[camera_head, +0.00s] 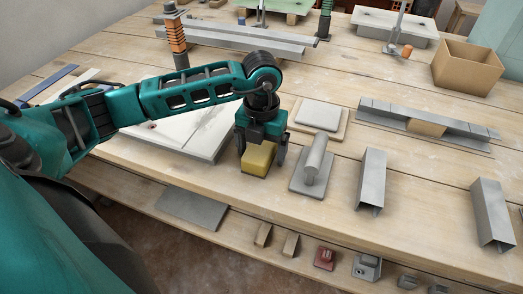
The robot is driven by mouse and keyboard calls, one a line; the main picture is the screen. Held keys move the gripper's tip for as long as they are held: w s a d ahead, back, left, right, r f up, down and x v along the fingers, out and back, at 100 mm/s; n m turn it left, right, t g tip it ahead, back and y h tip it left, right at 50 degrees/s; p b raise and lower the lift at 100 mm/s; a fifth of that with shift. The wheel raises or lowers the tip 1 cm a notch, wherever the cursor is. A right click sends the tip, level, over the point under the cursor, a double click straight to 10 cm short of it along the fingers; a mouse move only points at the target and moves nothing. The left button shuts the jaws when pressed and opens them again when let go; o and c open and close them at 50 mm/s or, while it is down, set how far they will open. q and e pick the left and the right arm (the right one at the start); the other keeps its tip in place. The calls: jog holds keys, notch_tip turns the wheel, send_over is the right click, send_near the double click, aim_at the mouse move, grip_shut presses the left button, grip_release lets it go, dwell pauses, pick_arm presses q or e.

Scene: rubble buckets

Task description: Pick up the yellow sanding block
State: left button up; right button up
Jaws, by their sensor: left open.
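The yellow sanding block (257,160) sits on the wooden table, just below my left gripper (261,158). The gripper points down with one finger on either side of the block and is open. I cannot tell whether the fingers touch the block. The gripper body hides part of the block's top and back. My right gripper is not in view.
A grey cylinder on a plate (313,163) stands close to the right of the block. A pale board (190,133) lies to the left. Metal channels (372,172) and a cardboard box (466,68) are further right. The table's front edge is near.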

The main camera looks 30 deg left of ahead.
pick_arm(q)
jog(key=shift+c, duration=0.3)
jog(key=c, duration=1)
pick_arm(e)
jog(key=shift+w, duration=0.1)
pick_arm(q)
jog(key=shift+r, duration=0.1)
jog(key=shift+c, duration=0.3)
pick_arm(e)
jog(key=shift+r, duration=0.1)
pick_arm(q)
notch_tip(320, 180, up, 20)
jog(key=p, duration=0.2)
jog(key=shift+p, duration=0.4)
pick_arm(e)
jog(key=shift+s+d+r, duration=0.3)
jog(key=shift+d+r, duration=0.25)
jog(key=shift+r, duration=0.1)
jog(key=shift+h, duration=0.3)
